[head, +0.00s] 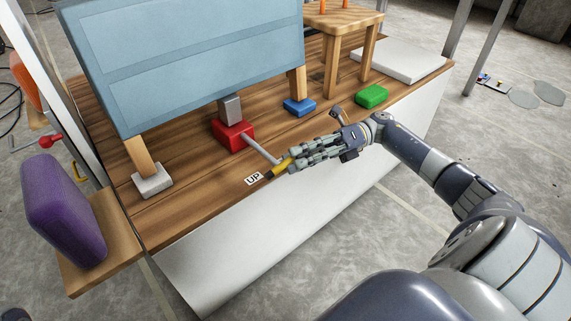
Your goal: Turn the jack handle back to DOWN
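The red jack (233,134) stands on the wooden bench top under the blue panel. Its grey handle rod (263,151) slants toward the front edge and ends in a yellow grip with a dark tip (279,168). The white UP label (254,178) lies just left of the grip. My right gripper (292,160) comes in from the right, with its fingertips at the grip's right end. They look to touch it or overlap it, and I cannot tell whether they are closed around it. My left gripper is out of view.
The blue panel (190,60) rests on wooden legs, one on a grey block (152,180), one near a blue block (299,107). A green block (371,96), a wooden stool (340,18) and a white slab (400,60) stand right. A purple sponge (62,210) stands left.

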